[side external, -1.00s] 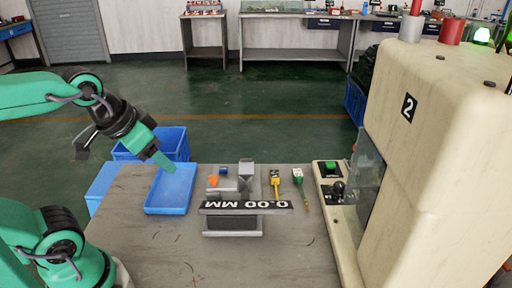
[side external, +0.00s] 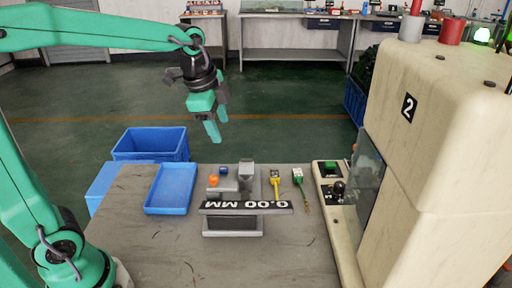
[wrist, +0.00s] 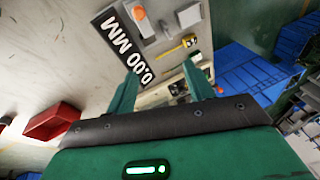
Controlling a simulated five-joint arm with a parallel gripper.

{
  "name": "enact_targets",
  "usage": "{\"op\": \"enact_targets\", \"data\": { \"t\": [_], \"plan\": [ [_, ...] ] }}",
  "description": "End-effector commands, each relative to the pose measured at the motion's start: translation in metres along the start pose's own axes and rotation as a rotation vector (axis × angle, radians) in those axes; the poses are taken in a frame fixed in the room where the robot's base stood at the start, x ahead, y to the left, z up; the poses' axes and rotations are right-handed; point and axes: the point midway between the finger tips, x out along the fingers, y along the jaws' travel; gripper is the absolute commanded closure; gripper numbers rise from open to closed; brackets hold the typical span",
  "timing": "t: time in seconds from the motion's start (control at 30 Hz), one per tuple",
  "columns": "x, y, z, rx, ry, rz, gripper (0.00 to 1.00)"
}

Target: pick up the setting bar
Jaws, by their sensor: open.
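My gripper (side external: 216,126) hangs above and behind the bench, fingers pointing down, open and empty. In the wrist view its two green fingers (wrist: 160,70) stand apart with nothing between them. A grey fixture (side external: 232,224) bears a black plate (side external: 246,207) marked "0.00 MM"; the plate also shows in the wrist view (wrist: 122,44). Behind it are a grey block with an upright piece (side external: 246,175), an orange part (side external: 213,181) and a blue part (side external: 223,170). I cannot tell for certain which grey piece is the setting bar. My gripper touches none of them.
A yellow tool (side external: 275,184) and a green-headed tool (side external: 299,184) lie right of the fixture. A blue tray (side external: 171,190) stands at left, a blue bin (side external: 150,145) behind it. A beige machine (side external: 425,150) blocks the right. The bench front is clear.

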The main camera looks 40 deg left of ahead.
Motion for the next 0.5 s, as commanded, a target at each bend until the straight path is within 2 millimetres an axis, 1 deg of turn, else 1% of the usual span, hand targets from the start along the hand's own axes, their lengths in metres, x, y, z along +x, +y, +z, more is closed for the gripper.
{"op": "enact_targets", "data": {
  "t": [0.03, 0.2, 0.37, 0.5],
  "plan": [
    [0.007, -0.008, -0.006, 0.053, -0.008, 0.013, 0.47],
    [0.029, -0.030, -0.023, 0.244, -0.026, 0.049, 0.47],
    [0.054, -0.049, -0.038, 0.424, -0.036, 0.087, 0.47],
    [0.079, -0.064, -0.050, 0.581, -0.039, 0.122, 0.47]
  ]
}}
